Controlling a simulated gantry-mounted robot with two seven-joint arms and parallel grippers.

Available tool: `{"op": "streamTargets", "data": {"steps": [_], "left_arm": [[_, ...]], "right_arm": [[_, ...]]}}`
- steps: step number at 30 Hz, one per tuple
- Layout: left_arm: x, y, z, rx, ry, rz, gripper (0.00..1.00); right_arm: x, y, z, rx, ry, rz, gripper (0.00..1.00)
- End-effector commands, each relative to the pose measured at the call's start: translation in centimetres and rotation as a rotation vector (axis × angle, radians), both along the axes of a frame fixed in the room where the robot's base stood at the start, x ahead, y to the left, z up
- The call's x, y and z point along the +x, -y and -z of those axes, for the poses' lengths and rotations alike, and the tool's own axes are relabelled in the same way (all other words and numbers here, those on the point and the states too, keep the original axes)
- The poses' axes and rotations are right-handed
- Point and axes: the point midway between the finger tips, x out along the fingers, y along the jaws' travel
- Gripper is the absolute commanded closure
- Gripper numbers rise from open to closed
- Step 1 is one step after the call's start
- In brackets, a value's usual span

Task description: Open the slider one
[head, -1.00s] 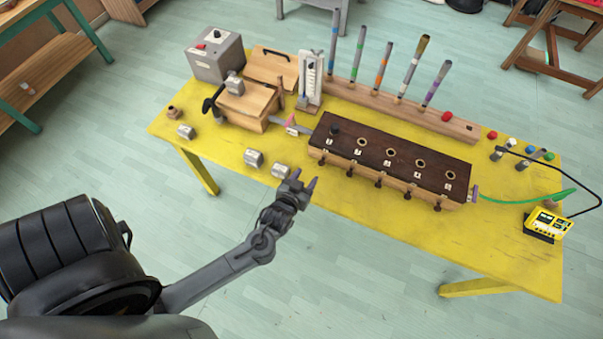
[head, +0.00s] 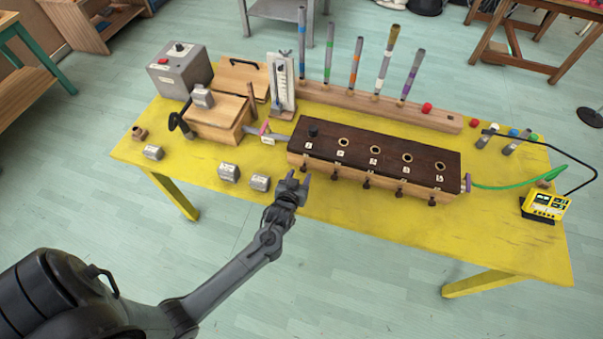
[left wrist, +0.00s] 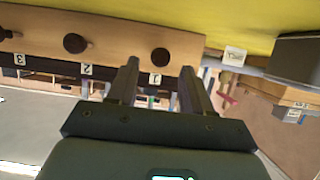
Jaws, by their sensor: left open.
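A long box (head: 390,160) with a dark top and pale wooden front stands on the yellow table, with numbered holes and a row of dark knobs along its front. The knob of slider one (left wrist: 160,57), by the label 1, shows in the left wrist view between and just beyond my fingertips. My left gripper (head: 299,177) is at the box's left front corner; its open fingers also show in the left wrist view (left wrist: 159,70). No contact with the knob is visible. The right gripper is not in view.
Small metal weights (head: 229,172) lie on the table left of my gripper. A wooden bellows-like box (head: 215,118) and a grey box (head: 180,72) stand behind them. A rail with coloured tubes (head: 380,104) runs behind the long box. The table's front right is clear.

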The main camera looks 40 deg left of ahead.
Motion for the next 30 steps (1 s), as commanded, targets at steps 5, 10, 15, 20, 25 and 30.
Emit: {"op": "streamTargets", "data": {"steps": [5,10,15,20,25,30], "left_arm": [[1.9,-0.8,0.9,0.001,0.001,0.000,0.50],[2.7,-1.2,1.2,0.000,0.000,0.000,0.50],[2.8,-1.2,1.3,0.000,0.000,0.000,0.50],[2.8,-1.2,1.3,0.000,0.000,0.000,0.50],[2.8,-1.2,1.3,0.000,0.000,0.000,0.76],[2.8,-1.2,1.3,0.000,0.000,0.000,1.00]], "right_arm": [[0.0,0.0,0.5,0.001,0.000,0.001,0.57],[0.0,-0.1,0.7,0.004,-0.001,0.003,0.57],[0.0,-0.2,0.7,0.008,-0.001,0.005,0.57],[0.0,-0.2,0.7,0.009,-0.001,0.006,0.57],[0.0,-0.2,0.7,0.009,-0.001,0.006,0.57],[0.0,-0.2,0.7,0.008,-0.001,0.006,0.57]]}}
